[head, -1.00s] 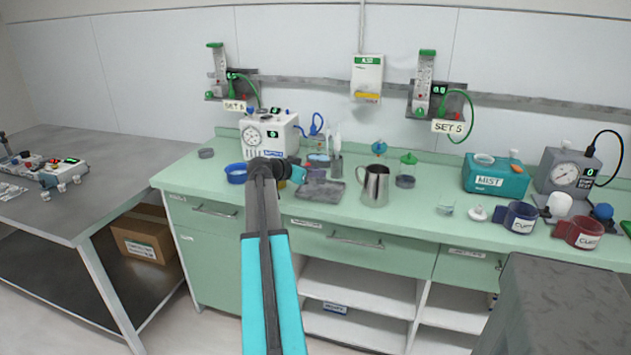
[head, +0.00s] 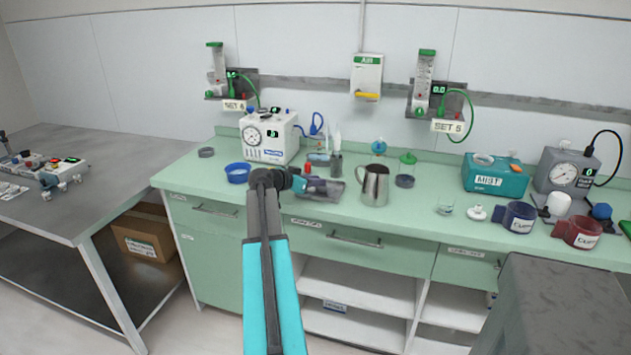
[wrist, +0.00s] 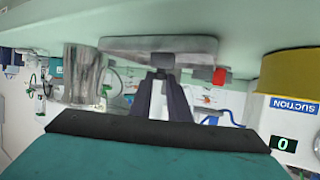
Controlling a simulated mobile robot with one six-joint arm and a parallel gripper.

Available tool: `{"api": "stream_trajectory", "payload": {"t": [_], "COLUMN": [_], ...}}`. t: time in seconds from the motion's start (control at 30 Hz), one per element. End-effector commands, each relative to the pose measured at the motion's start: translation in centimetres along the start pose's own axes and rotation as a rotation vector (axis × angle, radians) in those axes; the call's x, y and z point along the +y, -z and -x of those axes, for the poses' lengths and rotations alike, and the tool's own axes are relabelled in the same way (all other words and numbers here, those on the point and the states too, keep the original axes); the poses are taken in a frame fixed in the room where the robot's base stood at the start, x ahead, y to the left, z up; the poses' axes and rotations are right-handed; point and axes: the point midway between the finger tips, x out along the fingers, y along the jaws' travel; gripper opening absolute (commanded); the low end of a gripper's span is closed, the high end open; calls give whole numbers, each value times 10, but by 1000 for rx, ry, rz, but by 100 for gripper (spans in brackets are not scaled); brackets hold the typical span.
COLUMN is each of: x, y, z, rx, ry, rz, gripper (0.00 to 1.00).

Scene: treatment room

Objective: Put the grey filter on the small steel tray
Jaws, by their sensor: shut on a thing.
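The small steel tray (head: 332,198) lies on the green counter, left of the steel jug. My gripper (head: 318,186) is at the tray in the head view and hides part of it. In the wrist view my gripper (wrist: 164,75) is shut on a small grey piece, the grey filter (wrist: 165,59), mostly hidden by the fingers. The tray (wrist: 125,44) shows right behind the fingertips there. I cannot tell whether the filter touches the tray.
The steel jug (head: 374,186) stands close to the tray's right. A blue bowl (head: 237,174) and the white suction unit (head: 268,138) are to the left. A red-topped item (head: 307,169) is just behind my gripper.

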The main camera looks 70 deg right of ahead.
Motion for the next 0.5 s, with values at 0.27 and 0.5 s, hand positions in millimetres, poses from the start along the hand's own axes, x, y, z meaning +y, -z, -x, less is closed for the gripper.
{"api": "stream_trajectory", "payload": {"t": [0.27, 0.5], "x": [0, 0], "y": [-2, -2], "z": [-1, 0], "rx": [0, 0], "ry": [0, 0], "rz": [0, 0], "gripper": [24, 35]}}
